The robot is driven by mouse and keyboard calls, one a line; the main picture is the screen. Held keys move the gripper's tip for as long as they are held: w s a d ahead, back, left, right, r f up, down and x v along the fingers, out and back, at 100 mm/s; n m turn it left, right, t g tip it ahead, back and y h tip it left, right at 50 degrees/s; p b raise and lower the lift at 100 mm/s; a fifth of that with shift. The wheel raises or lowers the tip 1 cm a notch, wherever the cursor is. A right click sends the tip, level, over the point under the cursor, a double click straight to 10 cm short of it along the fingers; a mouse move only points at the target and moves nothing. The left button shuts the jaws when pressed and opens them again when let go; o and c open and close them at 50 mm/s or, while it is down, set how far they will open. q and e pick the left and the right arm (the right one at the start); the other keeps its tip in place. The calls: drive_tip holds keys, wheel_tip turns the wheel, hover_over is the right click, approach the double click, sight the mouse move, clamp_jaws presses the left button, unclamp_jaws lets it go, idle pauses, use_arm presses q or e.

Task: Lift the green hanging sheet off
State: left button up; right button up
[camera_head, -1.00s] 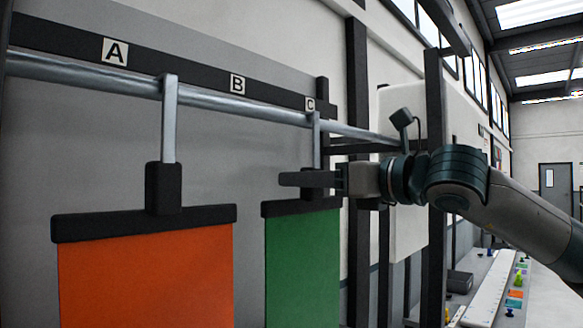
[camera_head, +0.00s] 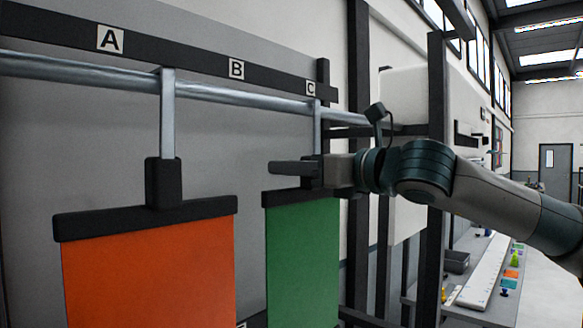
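The green sheet (camera_head: 302,262) hangs from a dark top bar below label C, at the right end of the rail. Its grey hook strap (camera_head: 317,125) rises to the metal rail (camera_head: 230,97). My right gripper (camera_head: 292,168) comes in from the right at the dark block where the strap meets the bar. One dark finger shows, pointing left across the front of this block and hiding much of it. The other finger is not clearly visible, so I cannot tell whether they grip the block. My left gripper is out of view.
An orange sheet (camera_head: 148,272) hangs to the left, below label A, with a gap between the sheets. No hanger shows under label B. Dark upright posts (camera_head: 357,80) stand right of the green sheet. A workbench (camera_head: 535,295) with small coloured items lies at lower right.

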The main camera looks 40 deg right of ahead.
clamp_jaws()
drive_tip(key=shift+r, duration=0.1)
drive_tip(key=shift+r, duration=0.1)
drive_tip(key=shift+r+p, duration=0.7)
drive_tip(key=shift+r, duration=0.25)
drive_tip(key=s+d+b, duration=0.1)
drive_tip(key=s+b, duration=0.7)
drive_tip(key=s, duration=0.5)
drive_tip(key=shift+b, duration=0.3)
idle(0.4)
idle(0.7)
